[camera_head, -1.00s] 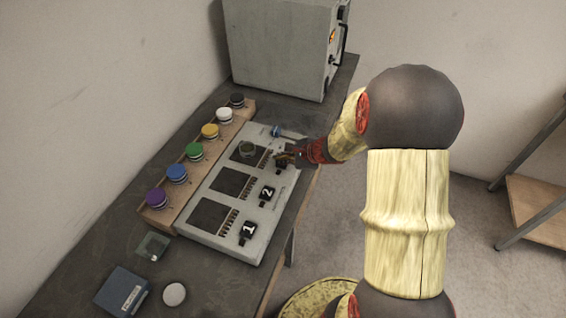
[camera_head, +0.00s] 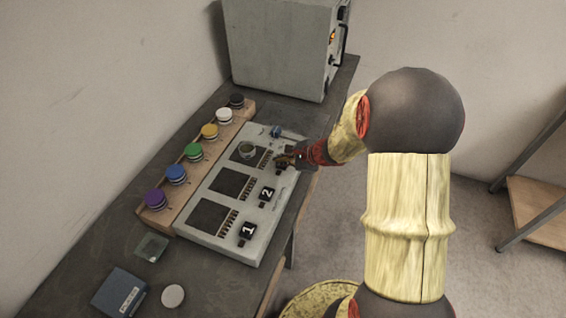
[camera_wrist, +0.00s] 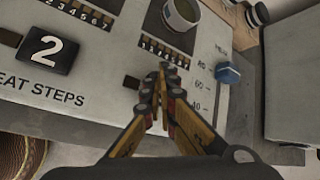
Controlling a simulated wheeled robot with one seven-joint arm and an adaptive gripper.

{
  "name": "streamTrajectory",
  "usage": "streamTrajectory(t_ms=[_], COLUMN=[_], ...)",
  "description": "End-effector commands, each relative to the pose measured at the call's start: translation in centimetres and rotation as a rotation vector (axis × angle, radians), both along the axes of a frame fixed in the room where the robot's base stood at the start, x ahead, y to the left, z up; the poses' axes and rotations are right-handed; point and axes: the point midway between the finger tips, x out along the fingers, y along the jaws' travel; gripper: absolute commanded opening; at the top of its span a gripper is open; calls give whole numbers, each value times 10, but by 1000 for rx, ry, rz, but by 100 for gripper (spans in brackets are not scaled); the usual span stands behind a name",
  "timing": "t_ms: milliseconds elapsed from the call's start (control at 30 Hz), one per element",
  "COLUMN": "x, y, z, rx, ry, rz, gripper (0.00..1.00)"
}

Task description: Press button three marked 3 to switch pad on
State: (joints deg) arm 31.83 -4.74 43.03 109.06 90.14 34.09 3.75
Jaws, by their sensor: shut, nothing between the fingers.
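The grey panel (camera_head: 205,232) lies on the bench with three dark square pads in a row. The far pad (camera_head: 237,154) bears a small round cup (camera_head: 247,149), which also shows in the wrist view (camera_wrist: 181,13). My gripper (camera_head: 281,160) is at the panel's right edge beside that pad. In the wrist view my gripper (camera_wrist: 165,68) is shut and empty, its fingertips beside the pad's numbered scale. Button three is mostly hidden by the fingers; a dark edge (camera_wrist: 131,82) shows beside them, and its 3 cannot be read. Contact cannot be told.
Button 2 (camera_head: 267,194) and button 1 (camera_head: 247,231) stand along the same edge. A blue knob (camera_wrist: 228,73) sits beyond the fingers. A rack of coloured-lid jars (camera_head: 163,213) runs along the left, and a grey oven (camera_head: 283,55) stands behind.

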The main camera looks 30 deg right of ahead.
Motion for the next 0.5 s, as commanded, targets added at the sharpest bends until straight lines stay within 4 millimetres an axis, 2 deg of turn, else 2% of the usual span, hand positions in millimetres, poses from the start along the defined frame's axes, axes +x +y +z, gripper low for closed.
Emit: streamTrajectory(t_ms=[233, 500], x=[0, 0], y=[0, 0], z=[1, 13], rx=[0, 0], ry=[0, 0], rz=[0, 0], gripper=[0, 0])
